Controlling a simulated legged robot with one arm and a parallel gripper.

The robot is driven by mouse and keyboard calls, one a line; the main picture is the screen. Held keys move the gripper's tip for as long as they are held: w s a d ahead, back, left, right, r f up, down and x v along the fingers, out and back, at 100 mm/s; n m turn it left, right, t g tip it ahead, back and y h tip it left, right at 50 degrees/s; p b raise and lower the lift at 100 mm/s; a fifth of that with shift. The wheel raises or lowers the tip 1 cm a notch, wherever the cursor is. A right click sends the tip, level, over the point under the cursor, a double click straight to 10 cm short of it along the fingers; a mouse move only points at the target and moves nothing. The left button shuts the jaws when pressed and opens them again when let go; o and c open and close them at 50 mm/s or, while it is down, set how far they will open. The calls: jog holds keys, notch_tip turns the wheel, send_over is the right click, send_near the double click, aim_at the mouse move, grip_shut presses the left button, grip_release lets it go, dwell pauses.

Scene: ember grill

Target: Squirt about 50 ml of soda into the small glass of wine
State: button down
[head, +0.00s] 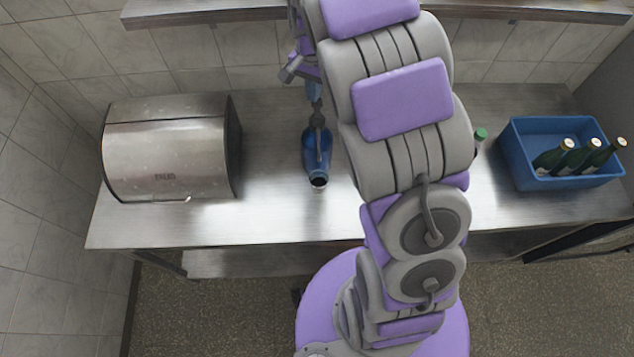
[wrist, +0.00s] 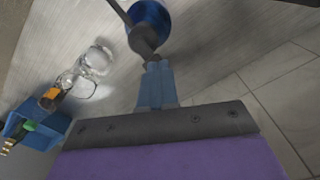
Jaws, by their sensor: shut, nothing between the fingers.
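A blue soda siphon (head: 317,150) with a dark grey head is in the middle of the steel table in the head view. In the wrist view its blue body (wrist: 152,13) and grey head lie just beyond my fingertips. I cannot tell whether it stands or is tilted. My gripper (wrist: 156,68) has blue fingers that are shut with nothing between them, close to the siphon's head. It also shows in the head view (head: 314,92). Clear glassware (wrist: 97,60) stands left of my fingers in the wrist view; which piece holds wine is unclear. My arm hides it in the head view.
A steel bread bin (head: 165,150) stands at the left of the table. A blue crate (head: 562,183) with green bottles (head: 596,156) is at the right. A green-capped bottle (head: 480,134) is partly behind my arm. A shelf (head: 210,14) runs along the back wall.

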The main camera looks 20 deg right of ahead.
jog(key=shift+a, duration=0.1)
jog(key=shift+f, duration=0.2)
jog(key=shift+d+f, duration=0.4)
jog(key=shift+d, duration=0.45)
jog(key=shift+f, duration=0.25)
jog(key=shift+a+f, duration=0.1)
jog(key=shift+f, duration=0.05)
jog(key=shift+a, duration=0.45)
